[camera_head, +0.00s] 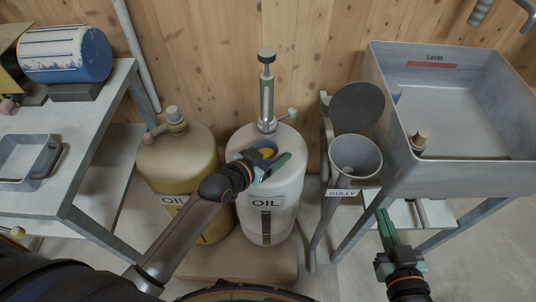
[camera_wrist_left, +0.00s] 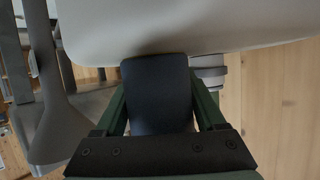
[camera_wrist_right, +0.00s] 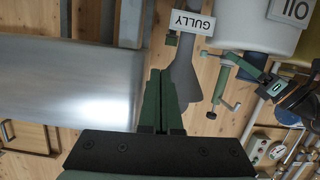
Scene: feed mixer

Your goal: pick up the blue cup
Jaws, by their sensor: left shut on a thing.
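The blue cup (camera_head: 264,146) is held in front of the white oil drum's shoulder in the head view, with something yellow showing inside it. My left gripper (camera_head: 272,164) is shut on it. In the left wrist view the cup (camera_wrist_left: 160,95) is a dark, shaded shape between the two green fingers, with a large pale surface just beyond it. My right gripper (camera_head: 384,222) is low at the right in front of the sink stand. In the right wrist view its fingers (camera_wrist_right: 161,100) lie together with nothing between them.
The white oil drum (camera_head: 285,205) carries a green hand pump (camera_head: 267,95). A yellow oil drum (camera_head: 180,160) stands left of it. A gully funnel (camera_head: 355,160) and a grey sink (camera_head: 450,175) are at the right. A bench (camera_head: 80,130) with a blue motor (camera_head: 65,55) is at the left.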

